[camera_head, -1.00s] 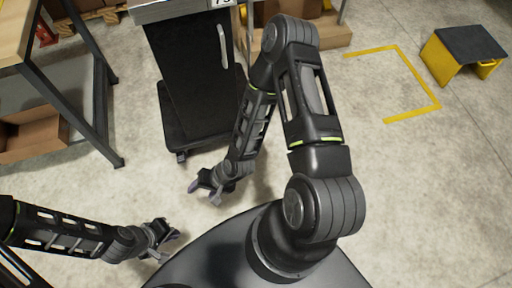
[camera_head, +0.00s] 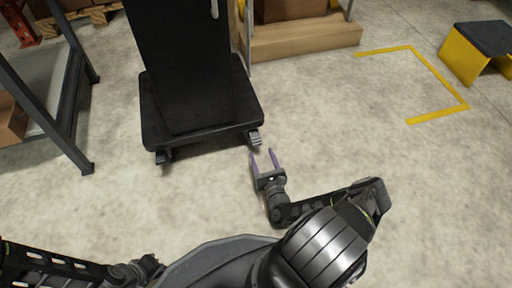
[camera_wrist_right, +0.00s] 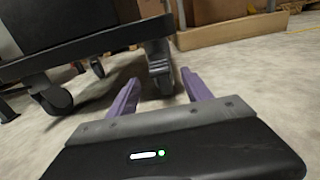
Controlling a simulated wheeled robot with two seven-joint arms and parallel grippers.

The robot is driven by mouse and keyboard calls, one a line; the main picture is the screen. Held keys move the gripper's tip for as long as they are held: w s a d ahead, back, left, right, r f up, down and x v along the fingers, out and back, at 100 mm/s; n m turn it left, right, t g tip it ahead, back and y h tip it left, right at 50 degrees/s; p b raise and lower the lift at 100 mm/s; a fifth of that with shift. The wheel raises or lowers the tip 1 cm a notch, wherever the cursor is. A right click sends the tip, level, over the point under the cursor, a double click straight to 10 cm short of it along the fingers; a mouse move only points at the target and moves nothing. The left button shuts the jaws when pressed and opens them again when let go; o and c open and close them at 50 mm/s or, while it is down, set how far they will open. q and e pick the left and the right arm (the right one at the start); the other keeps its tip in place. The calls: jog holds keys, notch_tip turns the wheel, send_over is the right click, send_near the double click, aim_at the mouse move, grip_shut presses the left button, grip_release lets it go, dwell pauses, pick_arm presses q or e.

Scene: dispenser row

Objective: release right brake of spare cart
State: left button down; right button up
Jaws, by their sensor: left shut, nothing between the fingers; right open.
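The cart (camera_head: 190,65) is a tall black cabinet on a black wheeled base (camera_head: 200,132). Its front right caster with a grey brake pedal (camera_head: 255,137) sits under the base's right corner; its front left caster (camera_head: 163,157) is at the left corner. My right gripper (camera_head: 263,156) is open and low over the floor, its purple fingers pointing at the right caster, just short of it. In the right wrist view the right caster and pedal (camera_wrist_right: 160,68) show ahead, between the fingertips (camera_wrist_right: 160,80). My left gripper (camera_head: 150,266) is shut and empty at the lower left, partly hidden.
A workbench frame (camera_head: 75,120) stands at the left. A wooden pallet or shelf base (camera_head: 305,40) lies behind the cart to the right. A yellow step stool (camera_head: 470,55) and yellow floor markings (camera_head: 438,118) are at the right. The floor right of the cart is clear.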

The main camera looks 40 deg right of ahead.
aim_at(258, 145)
jog(key=shift+r, duration=0.1)
jog(key=b+x, duration=0.2)
jog(key=x, duration=0.4)
jog(key=shift+w+d, duration=0.1)
jog(key=shift+w, duration=0.25)
jog(key=shift+w+d, duration=0.2)
jog(key=shift+w, duration=0.35)
grip_shut()
dwell(0.9)
